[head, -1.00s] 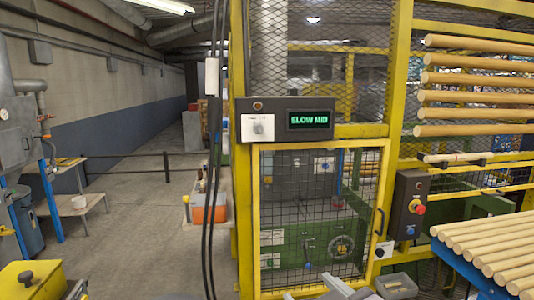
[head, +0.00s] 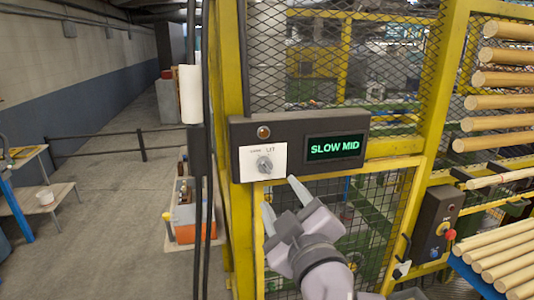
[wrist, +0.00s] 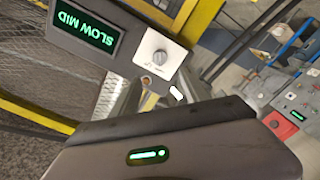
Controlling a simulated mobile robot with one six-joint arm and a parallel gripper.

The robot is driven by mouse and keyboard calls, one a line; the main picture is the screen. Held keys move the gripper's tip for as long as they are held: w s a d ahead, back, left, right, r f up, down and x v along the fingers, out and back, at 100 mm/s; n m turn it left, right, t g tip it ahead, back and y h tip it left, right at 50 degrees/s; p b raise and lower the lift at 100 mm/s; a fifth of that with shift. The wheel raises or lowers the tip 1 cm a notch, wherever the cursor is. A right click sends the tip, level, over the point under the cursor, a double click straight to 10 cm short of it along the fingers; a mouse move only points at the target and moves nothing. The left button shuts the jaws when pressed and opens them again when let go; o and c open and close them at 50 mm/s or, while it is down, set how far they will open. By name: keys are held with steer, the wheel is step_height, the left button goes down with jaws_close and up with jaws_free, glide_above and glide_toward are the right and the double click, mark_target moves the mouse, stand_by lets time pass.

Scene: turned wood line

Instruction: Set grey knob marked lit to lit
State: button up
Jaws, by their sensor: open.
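The grey knob (head: 264,163) sits on a white plate on the left of a dark control box (head: 295,125). The plate reads LIT at its upper right; the upper left word is too small to read. Which way the knob points is hard to tell. In the wrist view the knob (wrist: 160,57) shows upside down, beyond the fingertips. My gripper (head: 280,194) is open and empty, below and right of the knob, apart from it. The gripper's fingers (wrist: 150,92) also show in the wrist view.
A display (head: 336,147) on the box reads SLOW MID, and a round amber lamp (head: 263,132) sits above the plate. Yellow posts and mesh surround the box. Dark cables (head: 197,220) hang left. A red-button box (head: 437,222) and wooden rods (head: 505,255) are right.

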mark_target(266, 169)
steer(key=p+x, duration=0.1)
steer(key=x, duration=1.1)
steer(key=shift+w+f, duration=0.1)
steer(key=shift+w, duration=0.1)
jaws_close()
